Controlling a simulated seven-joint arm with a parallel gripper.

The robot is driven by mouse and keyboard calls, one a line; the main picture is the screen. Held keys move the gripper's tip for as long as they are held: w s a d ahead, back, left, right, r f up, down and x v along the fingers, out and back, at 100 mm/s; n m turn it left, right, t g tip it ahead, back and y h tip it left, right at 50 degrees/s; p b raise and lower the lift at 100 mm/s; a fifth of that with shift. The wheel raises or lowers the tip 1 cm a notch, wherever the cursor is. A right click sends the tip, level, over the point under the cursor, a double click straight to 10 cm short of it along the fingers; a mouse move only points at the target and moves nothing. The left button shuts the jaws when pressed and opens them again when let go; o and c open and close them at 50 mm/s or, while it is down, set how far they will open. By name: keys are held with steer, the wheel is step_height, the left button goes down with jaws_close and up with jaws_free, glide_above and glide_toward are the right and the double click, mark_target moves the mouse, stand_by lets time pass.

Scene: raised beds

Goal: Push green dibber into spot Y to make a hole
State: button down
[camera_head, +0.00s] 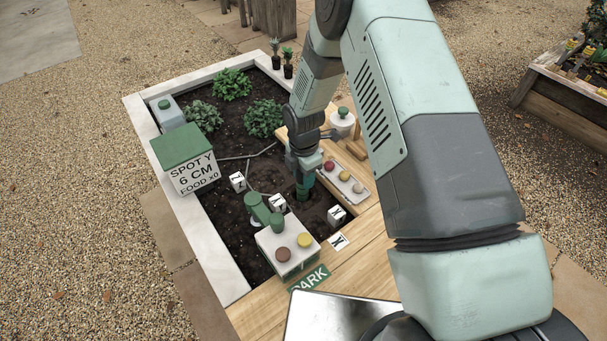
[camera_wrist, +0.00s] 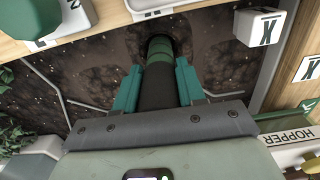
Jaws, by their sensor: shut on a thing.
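My gripper (camera_head: 304,172) points down over the dark soil (camera_head: 248,235) of the bed. In the wrist view its teal fingers (camera_wrist: 157,88) are shut on the dibber (camera_wrist: 159,50), which has green bands and a dark shaft. The dibber's green part (camera_head: 302,191) also shows below the gripper in the head view. Its lower end is at or close to the soil; I cannot tell how deep. A white marker cube (camera_head: 278,203) stands left of it, its letter hard to read.
A green-topped box (camera_head: 190,160) reads "SPOT Y 6 CM FOOD x0". Another white cube (camera_head: 238,181) stands on the soil. A white button box (camera_head: 287,250) stands in front, and a knobbed tray (camera_head: 342,181) lies right. Green plants (camera_head: 264,118) grow behind. Thin pale tubes (camera_head: 262,152) cross the soil.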

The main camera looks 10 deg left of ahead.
steer(key=shift+f, duration=0.85)
steer(key=shift+r, duration=6.25)
